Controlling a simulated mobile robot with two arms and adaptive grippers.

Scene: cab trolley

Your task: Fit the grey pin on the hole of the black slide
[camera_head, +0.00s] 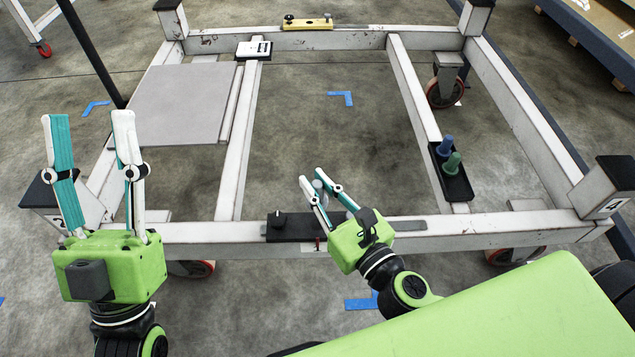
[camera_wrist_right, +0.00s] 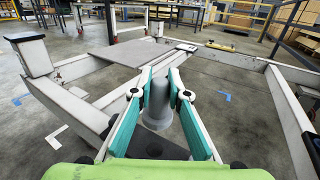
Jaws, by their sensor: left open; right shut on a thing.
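The black slide (camera_head: 285,231) lies on the front beam of the trolley frame, with a small black knob on its left part. My right gripper (camera_head: 310,174) is shut on the grey pin (camera_head: 318,187), above the right part of the black slide. I cannot see the slide's hole; the gripper and pin cover that area. My left gripper (camera_head: 89,116) is open and empty, raised at the left of the trolley.
A black tray (camera_head: 459,190) with a blue pin (camera_head: 446,145) and a green pin (camera_head: 453,163) sits on the right inner beam. A yellow slide (camera_head: 307,24) is on the back beam, and a white block (camera_head: 254,50) near it.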

